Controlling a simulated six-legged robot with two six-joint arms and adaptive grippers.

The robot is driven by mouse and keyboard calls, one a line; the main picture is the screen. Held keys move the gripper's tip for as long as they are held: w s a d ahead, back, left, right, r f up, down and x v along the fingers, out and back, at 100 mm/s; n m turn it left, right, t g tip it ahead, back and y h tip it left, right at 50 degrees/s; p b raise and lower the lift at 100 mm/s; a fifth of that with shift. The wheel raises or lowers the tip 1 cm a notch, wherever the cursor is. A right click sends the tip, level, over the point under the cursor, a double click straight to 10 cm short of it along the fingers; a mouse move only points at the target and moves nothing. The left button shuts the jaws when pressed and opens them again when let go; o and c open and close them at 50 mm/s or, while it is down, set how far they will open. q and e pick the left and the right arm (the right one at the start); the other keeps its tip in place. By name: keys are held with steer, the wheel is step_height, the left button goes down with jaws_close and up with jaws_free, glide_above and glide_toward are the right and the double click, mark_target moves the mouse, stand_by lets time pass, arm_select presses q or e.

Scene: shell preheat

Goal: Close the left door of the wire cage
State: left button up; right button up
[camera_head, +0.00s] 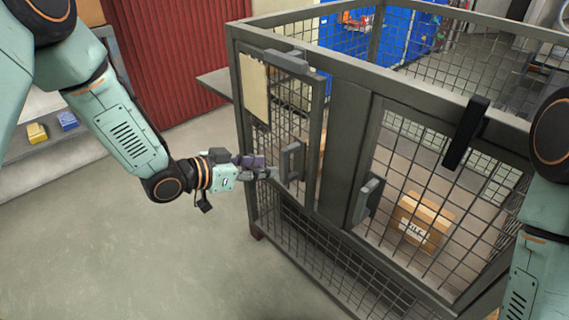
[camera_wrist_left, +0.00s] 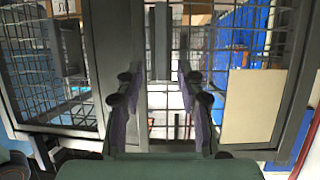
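The wire cage (camera_head: 342,150) stands at the centre and right of the head view. Its left door (camera_head: 315,135) is a grey mesh panel with a beige sheet (camera_head: 255,88) and a grey handle (camera_head: 291,162). The door looks near its frame, but I cannot tell whether a gap is left. My left gripper (camera_head: 262,172) is at the handle's left side; contact is unclear. In the left wrist view, the left gripper (camera_wrist_left: 162,100) has its fingers apart, with nothing clearly between them. The beige sheet (camera_wrist_left: 250,105) shows at right there. My right gripper is out of view.
The cage's right door has a grey handle (camera_head: 368,200), and a cardboard box (camera_head: 420,222) shows behind its mesh. A black bar (camera_head: 466,133) hangs over the cage's top rail. A red corrugated panel (camera_head: 180,55) stands behind at left. The floor (camera_head: 150,255) at front left is clear.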

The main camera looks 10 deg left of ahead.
mark_target(282, 164)
arm_select(q)
steer(key=b+x, duration=0.2)
steer(key=x, duration=0.4)
steer(key=shift+w+f+b, duration=0.1)
steer(key=shift+f+b, duration=0.2)
steer(key=shift+b, duration=0.05)
steer(key=shift+w+d+f, duration=0.15)
steer(key=shift+w+d, duration=0.3)
steer(key=shift+w, duration=0.1)
steer(key=shift+c, duration=0.2)
jaws_close()
